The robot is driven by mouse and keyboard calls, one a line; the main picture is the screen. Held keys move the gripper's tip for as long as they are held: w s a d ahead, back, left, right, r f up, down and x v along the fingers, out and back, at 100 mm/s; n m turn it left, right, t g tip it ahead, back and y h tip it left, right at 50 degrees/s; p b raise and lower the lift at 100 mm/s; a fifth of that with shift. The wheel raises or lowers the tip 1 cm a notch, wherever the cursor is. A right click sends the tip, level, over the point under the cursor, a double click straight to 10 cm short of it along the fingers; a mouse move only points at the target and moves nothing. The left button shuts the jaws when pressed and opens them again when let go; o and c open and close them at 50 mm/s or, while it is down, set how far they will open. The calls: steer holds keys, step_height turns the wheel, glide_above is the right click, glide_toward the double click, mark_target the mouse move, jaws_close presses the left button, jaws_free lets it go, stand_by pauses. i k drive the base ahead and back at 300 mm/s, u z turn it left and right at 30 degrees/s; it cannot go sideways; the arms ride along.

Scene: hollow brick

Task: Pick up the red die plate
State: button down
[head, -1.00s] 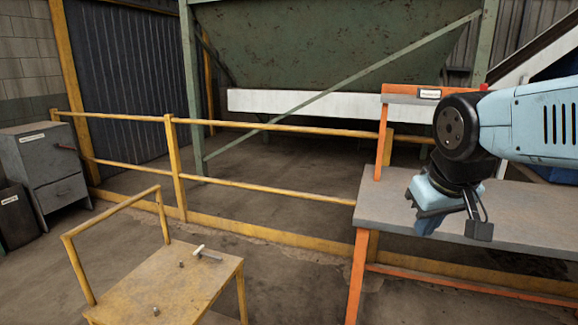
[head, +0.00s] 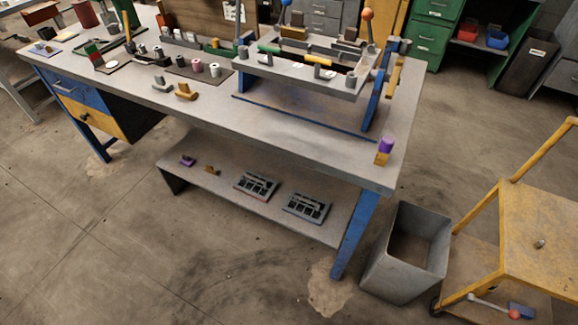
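Two dark die plates with slotted tops lie on the grey lower shelf (head: 225,208) of the workbench. The left die plate (head: 257,186) shows a thin reddish lower edge. The right die plate (head: 306,208) shows a bluish edge. They lie side by side with a small gap. They are small here, so the edge colours are faint. My gripper is not in view.
The workbench top (head: 210,116) carries a press-like frame (head: 300,70) and several small parts. A blue leg (head: 356,232) stands at the shelf's right end. A grey bin (head: 408,252) and yellow cart (head: 545,225) stand right. The floor in front is clear.

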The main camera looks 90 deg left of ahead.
mark_target(259, 187)
steer(key=u, duration=0.3)
steer(key=i, duration=0.2)
steer(key=u, duration=3.05)
steer(key=k, duration=0.75)
steer(key=u, duration=0.25)
steer(key=i, duration=0.75)
steer(key=z, duration=0.15)
